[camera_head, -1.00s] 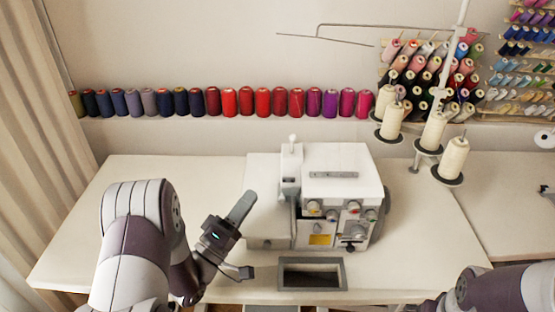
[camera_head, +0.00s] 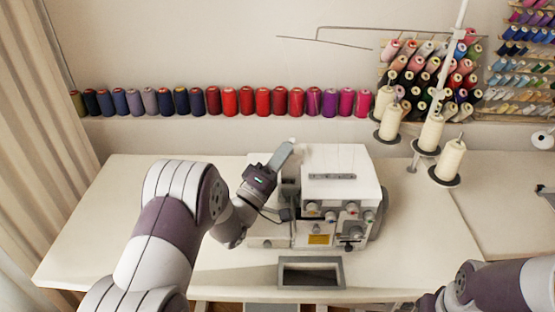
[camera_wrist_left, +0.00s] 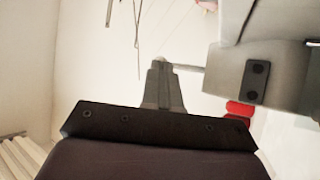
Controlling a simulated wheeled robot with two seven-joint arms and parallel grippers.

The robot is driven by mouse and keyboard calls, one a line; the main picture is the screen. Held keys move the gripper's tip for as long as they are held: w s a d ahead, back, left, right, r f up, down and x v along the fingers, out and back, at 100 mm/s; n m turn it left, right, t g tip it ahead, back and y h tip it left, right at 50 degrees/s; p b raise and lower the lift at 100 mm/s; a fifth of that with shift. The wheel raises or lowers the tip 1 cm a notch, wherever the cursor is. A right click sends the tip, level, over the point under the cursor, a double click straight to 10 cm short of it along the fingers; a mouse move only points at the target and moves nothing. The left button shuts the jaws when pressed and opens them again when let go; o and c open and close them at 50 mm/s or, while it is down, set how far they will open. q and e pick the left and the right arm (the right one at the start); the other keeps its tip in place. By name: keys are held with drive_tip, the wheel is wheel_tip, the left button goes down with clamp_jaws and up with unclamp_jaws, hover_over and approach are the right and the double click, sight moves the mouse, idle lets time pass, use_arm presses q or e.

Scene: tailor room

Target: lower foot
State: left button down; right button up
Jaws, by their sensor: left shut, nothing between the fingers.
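The white sewing machine (camera_head: 342,188) stands on the table, with dials and a yellow label on its front. My left gripper (camera_head: 285,150) is shut and empty, at the upper left of the machine, in front of its narrow left column (camera_head: 291,190). It hides the top of that column. In the left wrist view the shut fingers (camera_wrist_left: 160,68) point ahead, and a thin light rod (camera_wrist_left: 188,68) reaches from a grey machine part (camera_wrist_left: 255,77) towards their tips. I cannot tell whether they touch. The foot cannot be made out.
Cream thread cones (camera_head: 431,132) stand on a stand to the right of the machine. A row of coloured spools (camera_head: 262,101) lines the wall behind. A grey-framed opening (camera_head: 311,285) lies in front of the machine. The table's right part (camera_head: 430,235) is clear.

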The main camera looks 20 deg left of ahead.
use_arm(q)
drive_tip(key=shift+w+r+n+y+p, duration=0.1)
drive_tip(key=shift+r+n+y+p, duration=0.25)
drive_tip(key=shift+p, duration=0.65)
drive_tip(key=r+n+g+y+p, duration=0.1)
drive_tip(key=p, duration=0.2)
drive_tip(key=w+r+n+g+p, duration=0.1)
drive_tip(key=p, duration=0.3)
drive_tip(key=shift+w+a+n+y, duration=0.15)
drive_tip(key=shift+a+n+y, duration=0.1)
drive_tip(key=shift+y, duration=0.1)
drive_tip(key=g+p, duration=0.1)
drive_tip(key=n+p, duration=0.1)
drive_tip(key=p, duration=0.1)
drive_tip(key=shift+w+r+g, duration=0.2)
drive_tip(key=shift+w+g, duration=0.15)
drive_tip(key=shift+g, duration=0.05)
drive_tip(key=shift+w+a+f+y, duration=0.1)
drive_tip(key=shift+f+y, duration=0.2)
drive_tip(key=shift+f, duration=0.2)
drive_tip(key=shift+b, duration=0.3)
